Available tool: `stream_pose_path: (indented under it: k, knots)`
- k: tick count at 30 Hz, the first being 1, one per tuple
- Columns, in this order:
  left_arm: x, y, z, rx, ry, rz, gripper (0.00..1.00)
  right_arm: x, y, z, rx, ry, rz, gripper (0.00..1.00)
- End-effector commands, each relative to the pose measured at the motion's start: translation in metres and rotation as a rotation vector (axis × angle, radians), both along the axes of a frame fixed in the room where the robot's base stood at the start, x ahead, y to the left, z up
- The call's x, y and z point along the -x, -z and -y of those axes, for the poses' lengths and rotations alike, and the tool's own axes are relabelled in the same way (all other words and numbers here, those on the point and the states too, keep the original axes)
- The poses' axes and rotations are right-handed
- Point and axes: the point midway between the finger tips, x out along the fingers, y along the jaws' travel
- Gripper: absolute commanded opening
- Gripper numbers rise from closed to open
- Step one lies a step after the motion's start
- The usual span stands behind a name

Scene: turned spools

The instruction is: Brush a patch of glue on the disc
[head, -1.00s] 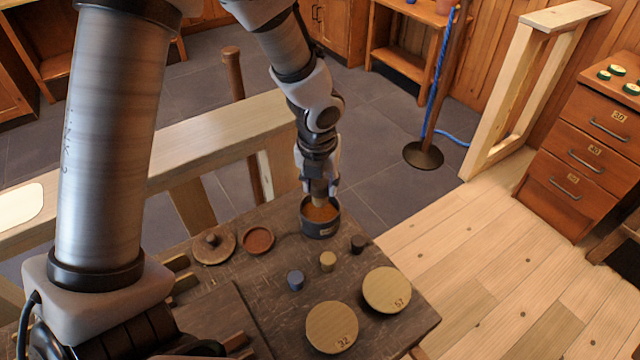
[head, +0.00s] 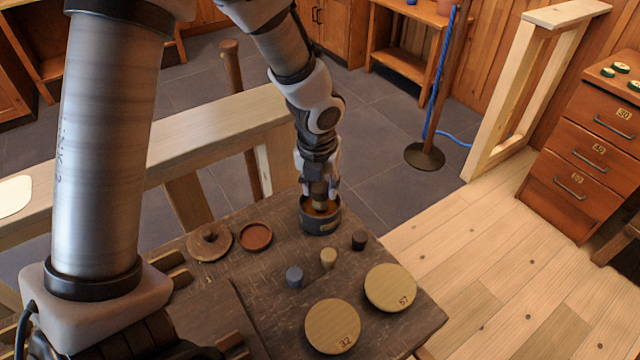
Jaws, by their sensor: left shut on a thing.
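My left gripper (head: 319,187) points down over the dark glue pot (head: 320,226) at the back of the dark work table. It is shut on a brush (head: 319,202), of which only a short tan part shows below the fingers. The brush's lower end is in the pot's mouth, and its tip is hidden. Amber glue shows inside the pot. Two pale round discs lie at the table's front right, one marked 32 (head: 332,322) and one marked 57 (head: 390,286). I see no glue on either top. My right gripper is not in view.
Three small pegs stand between pot and discs: blue (head: 295,276), tan (head: 328,257), dark (head: 359,239). A round brown wooden piece (head: 209,242) and a shallow reddish dish (head: 254,236) lie left of the pot. A pale beam (head: 210,134) runs behind the table.

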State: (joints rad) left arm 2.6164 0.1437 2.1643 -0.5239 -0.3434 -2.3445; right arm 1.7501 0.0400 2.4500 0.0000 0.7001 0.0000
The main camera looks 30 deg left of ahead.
Motion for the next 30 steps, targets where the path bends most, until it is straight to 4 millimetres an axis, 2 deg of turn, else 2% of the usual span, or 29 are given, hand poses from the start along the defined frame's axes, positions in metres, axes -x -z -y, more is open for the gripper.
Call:
stream_pose_path:
  k: [30]
  knots:
    - [0.0, 0.0096, 0.0, 0.0, 0.0, 0.0, 0.11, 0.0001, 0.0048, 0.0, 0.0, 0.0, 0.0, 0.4]
